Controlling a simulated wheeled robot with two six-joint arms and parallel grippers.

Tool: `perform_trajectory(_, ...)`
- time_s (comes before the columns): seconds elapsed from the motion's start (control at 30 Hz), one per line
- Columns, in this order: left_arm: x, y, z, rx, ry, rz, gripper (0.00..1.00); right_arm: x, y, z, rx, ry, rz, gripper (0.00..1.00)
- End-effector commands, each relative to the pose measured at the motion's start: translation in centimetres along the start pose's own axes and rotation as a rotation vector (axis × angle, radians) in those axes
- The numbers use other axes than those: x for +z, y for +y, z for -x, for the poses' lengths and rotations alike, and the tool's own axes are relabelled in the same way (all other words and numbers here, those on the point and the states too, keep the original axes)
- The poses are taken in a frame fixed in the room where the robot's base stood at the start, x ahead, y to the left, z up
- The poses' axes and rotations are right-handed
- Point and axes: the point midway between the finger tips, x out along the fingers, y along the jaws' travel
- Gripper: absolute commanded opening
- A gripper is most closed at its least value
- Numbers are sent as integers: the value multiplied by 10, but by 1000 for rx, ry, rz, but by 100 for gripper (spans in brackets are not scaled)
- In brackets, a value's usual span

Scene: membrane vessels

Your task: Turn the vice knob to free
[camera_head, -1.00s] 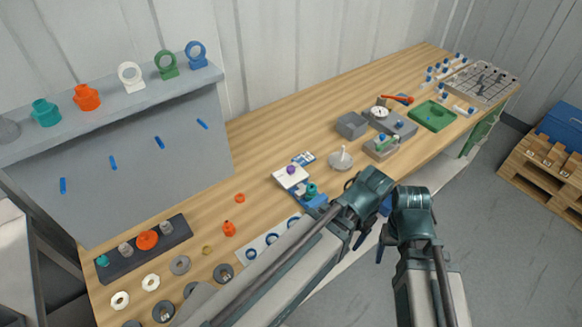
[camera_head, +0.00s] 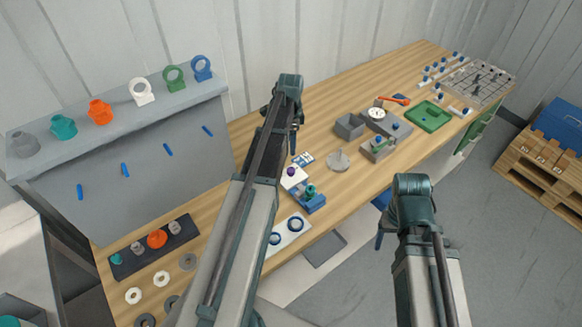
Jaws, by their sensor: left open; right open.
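A small blue fixture (camera_head: 314,204) with a teal piece (camera_head: 310,191) on it stands near the front edge of the bench, mid-picture. Right behind it is a white block (camera_head: 291,182) with a purple knob (camera_head: 291,171). I cannot tell for certain which of these is the vice knob. My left gripper (camera_head: 281,124) is open above the bench, behind and left of the purple knob and apart from it. My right gripper (camera_head: 407,225) is open in front of the bench, over the floor, touching nothing. Both grippers are seen from behind, so their fingers are partly hidden.
A grey cone (camera_head: 338,162), an open grey box (camera_head: 349,127), a green tray (camera_head: 429,116) and a red-handled tool (camera_head: 395,99) stand further right. A white plate with blue rings (camera_head: 289,233) lies near the front edge. A grey shelf (camera_head: 120,120) rises at left.

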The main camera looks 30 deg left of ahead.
Motion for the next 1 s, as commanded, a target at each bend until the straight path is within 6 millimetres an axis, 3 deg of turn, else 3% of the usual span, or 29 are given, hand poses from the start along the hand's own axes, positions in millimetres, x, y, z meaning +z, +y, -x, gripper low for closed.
perform_trajectory(0.27,0,0,-21,0,0,1,72,-1,-2,-21,1,0,4,72)
perform_trajectory(1.0,-1,0,-123,0,0,2,72,-7,-11,-122,2,0,7,72)
